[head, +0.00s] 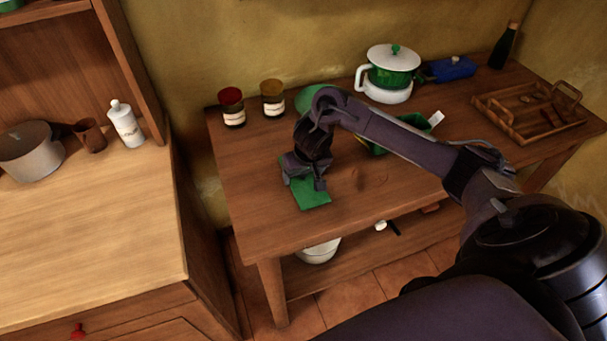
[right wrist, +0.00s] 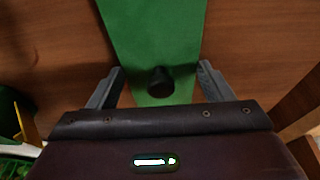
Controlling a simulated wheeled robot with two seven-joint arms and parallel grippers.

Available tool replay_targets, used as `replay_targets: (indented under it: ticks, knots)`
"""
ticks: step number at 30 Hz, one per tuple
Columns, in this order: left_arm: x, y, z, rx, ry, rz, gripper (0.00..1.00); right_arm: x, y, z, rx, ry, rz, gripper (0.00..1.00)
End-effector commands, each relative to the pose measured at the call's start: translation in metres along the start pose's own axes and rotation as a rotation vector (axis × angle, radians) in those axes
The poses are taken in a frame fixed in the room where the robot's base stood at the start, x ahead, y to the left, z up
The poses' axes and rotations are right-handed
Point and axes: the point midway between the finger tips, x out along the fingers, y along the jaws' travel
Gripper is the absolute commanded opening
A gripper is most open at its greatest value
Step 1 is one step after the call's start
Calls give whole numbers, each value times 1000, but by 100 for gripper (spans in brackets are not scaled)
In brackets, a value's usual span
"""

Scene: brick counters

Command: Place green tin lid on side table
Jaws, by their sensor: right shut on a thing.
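The green tin lid (head: 312,196) is a flat green rectangle at the left front part of the side table (head: 245,170). My right gripper (head: 305,182) is over the lid, pointing down, and hides part of it. In the right wrist view the lid (right wrist: 155,40) runs between the two fingers of the right gripper (right wrist: 158,85), with a dark round knob or hole near the fingertips. The gripper is shut on the lid. The lid looks to be at or just above the tabletop; I cannot tell which. My left gripper does not show.
Two jars (head: 232,107) stand at the table's back left. A green box (head: 385,148) is partly hidden behind my right arm. A white-and-green pot (head: 390,72), a blue box (head: 452,68), a dark bottle (head: 504,46) and a wooden tray (head: 528,112) stand farther right. A counter (head: 90,235) stands left.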

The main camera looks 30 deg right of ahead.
Motion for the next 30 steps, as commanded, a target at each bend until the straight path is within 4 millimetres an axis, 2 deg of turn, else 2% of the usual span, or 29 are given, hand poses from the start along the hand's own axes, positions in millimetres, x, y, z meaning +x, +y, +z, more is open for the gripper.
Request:
replay_targets:
  ticks: [10, 11, 15, 25, 30]
  knots:
    - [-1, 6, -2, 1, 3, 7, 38, 3, 0, 1, 0, 1, -1, 51]
    - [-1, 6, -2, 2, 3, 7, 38, 3, 0, 0, 0, 1, -1, 76]
    - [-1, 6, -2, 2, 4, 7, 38, 2, 0, 0, 0, 1, -1, 95]
    - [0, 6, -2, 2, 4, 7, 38, 0, 0, -1, 0, 2, -1, 96]
    - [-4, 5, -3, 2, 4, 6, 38, -22, 0, -2, -1, 5, -2, 96]
